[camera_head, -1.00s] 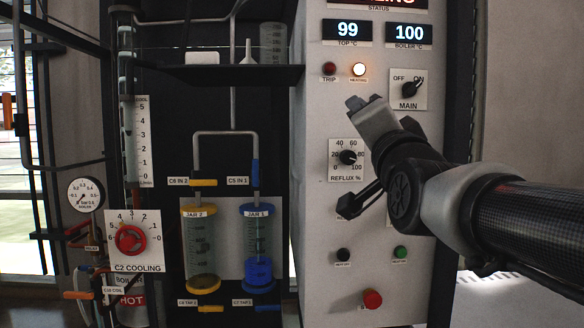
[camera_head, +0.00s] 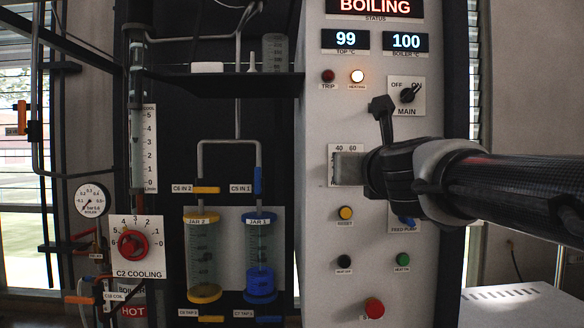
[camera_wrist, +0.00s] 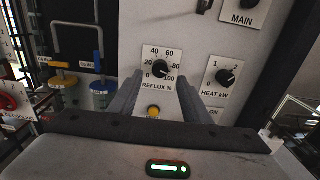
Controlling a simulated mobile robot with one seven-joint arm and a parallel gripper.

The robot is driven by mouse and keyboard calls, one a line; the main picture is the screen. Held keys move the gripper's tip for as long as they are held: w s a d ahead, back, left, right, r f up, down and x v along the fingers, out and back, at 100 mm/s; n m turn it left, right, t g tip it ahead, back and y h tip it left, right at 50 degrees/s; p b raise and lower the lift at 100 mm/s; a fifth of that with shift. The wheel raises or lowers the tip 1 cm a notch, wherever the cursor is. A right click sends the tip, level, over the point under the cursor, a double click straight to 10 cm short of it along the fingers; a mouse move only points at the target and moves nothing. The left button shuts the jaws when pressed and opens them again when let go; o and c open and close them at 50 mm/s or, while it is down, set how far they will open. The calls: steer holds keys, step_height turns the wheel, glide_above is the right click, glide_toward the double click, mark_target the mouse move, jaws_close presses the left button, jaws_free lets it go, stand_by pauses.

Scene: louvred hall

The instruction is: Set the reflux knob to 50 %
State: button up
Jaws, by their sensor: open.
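The reflux knob (camera_wrist: 160,68) is a small black dial on a white plate marked 0 to 100. In the wrist view it lies ahead of my open gripper (camera_wrist: 160,80), roughly between its two grey fingers. I cannot tell whether the fingers touch it. Its pointer seems turned to the right side of the scale; the exact value is too small to read.
The heat knob (camera_wrist: 226,77) is right of the reflux plate, and a yellow button (camera_wrist: 153,112) is below it. The MAIN switch (camera_head: 407,95) is above. Displays read 99 and 100 under BOILING. Jars (camera_head: 260,257) and the C2 cooling knob (camera_head: 132,244) stand left.

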steer(key=w, duration=0.6)
steer(key=shift+b, duration=0.45)
jaws_close()
stand_by(0.9)
